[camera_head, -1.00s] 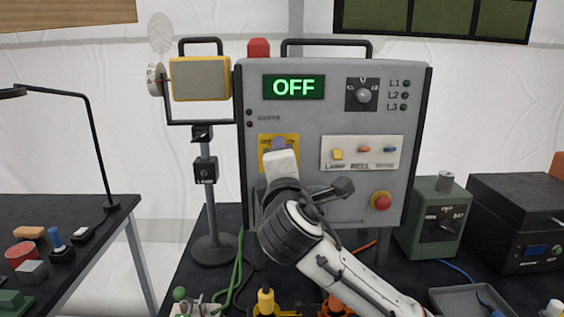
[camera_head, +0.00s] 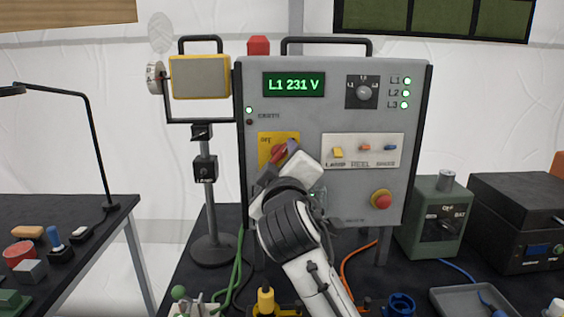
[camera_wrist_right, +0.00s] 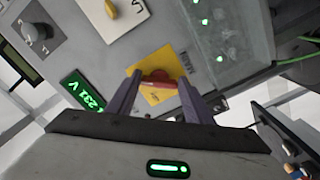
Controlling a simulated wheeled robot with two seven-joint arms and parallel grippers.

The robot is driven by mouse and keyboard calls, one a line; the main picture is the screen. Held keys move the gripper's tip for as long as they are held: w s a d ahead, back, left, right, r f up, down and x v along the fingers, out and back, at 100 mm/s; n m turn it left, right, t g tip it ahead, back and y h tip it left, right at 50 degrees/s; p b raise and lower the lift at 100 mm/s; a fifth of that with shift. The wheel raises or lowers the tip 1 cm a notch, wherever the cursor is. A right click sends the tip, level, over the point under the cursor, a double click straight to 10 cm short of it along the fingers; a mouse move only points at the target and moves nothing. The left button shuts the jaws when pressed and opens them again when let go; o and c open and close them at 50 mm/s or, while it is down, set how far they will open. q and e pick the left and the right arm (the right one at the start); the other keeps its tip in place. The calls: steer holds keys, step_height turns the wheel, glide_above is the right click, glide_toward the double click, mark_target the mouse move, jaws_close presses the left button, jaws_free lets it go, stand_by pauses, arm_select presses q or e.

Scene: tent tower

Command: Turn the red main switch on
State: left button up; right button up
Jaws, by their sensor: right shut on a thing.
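The red main switch (camera_head: 279,152) is a rotary handle on a yellow plate (camera_head: 265,141) at the left of the grey panel. Its handle is tilted in the head view and partly hidden by my right gripper (camera_head: 290,150). In the right wrist view the red handle (camera_wrist_right: 157,78) lies between the two fingers of my right gripper (camera_wrist_right: 158,90), which is shut on it. The display (camera_head: 293,85) reads "L1 231 V" in green. The L1, L2 and L3 lamps (camera_head: 406,93) are lit. My left gripper is not in view.
On the panel are a selector knob (camera_head: 364,93), a strip of small coloured switches (camera_head: 361,151) and a red stop button (camera_head: 381,200). A yellow-framed lamp (camera_head: 200,78) stands at left. A green box (camera_head: 434,215) and a black box (camera_head: 520,220) stand at right.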

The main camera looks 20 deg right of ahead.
steer(key=shift+m, duration=0.7)
steer(key=o, duration=1.1)
steer(key=shift+c, duration=0.2)
steer(key=shift+s, duration=0.1)
steer(key=b+v, duration=0.1)
steer(key=v, duration=0.9)
steer(key=shift+s, duration=0.1)
